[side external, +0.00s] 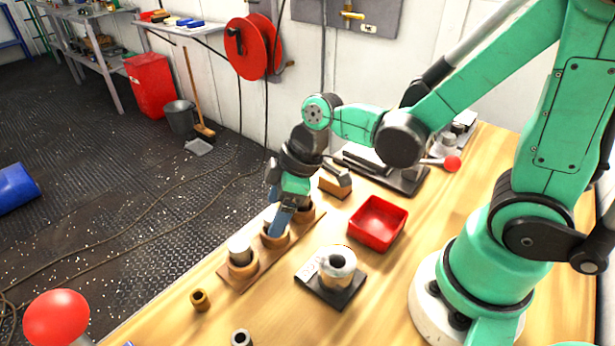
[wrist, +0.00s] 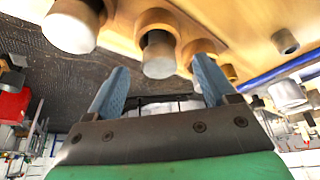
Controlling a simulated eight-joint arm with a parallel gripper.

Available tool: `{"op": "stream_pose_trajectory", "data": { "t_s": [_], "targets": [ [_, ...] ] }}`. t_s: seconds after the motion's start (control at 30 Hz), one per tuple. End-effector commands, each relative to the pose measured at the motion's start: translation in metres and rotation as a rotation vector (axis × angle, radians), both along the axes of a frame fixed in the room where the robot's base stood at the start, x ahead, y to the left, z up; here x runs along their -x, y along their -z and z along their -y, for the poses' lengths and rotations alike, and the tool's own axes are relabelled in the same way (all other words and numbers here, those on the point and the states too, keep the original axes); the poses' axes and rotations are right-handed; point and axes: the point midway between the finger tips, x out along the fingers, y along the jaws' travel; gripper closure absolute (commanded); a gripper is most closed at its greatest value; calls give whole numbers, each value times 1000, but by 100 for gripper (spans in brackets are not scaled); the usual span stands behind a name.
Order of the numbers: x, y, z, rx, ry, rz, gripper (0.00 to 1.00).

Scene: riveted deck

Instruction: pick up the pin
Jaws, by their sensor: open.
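Several grey metal pins stand in round wooden collars on a wooden strip at the table's edge. In the side view, the nearest pin (side external: 239,246) is upright in its collar (side external: 243,268). My gripper (side external: 278,229) points down over the middle collar (side external: 275,241), and its fingers hide what stands there. In the wrist view, my gripper (wrist: 158,86) is open, with two blue fingers apart and nothing held. A grey pin (wrist: 159,58) in a collar shows in the gap between the fingers. Another pin (wrist: 70,28) is at upper left. I cannot tell which pin is meant.
A red tray (side external: 377,224) sits right of the strip. A dark plate (side external: 322,291) bearing a thick metal-topped ring (side external: 338,268) is in front of it. A brass piece (side external: 200,299) lies near the strip's near end. A wooden block (side external: 335,186) stands behind my gripper.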

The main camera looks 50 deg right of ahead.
Motion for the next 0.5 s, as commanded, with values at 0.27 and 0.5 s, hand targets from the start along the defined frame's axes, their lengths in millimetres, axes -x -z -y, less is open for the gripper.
{"op": "stream_pose_trajectory", "data": {
  "t_s": [0.27,0.5],
  "targets": [
    [-5,18,-5,1,0,1,22],
    [-6,21,-6,0,1,0,22]
  ]
}}
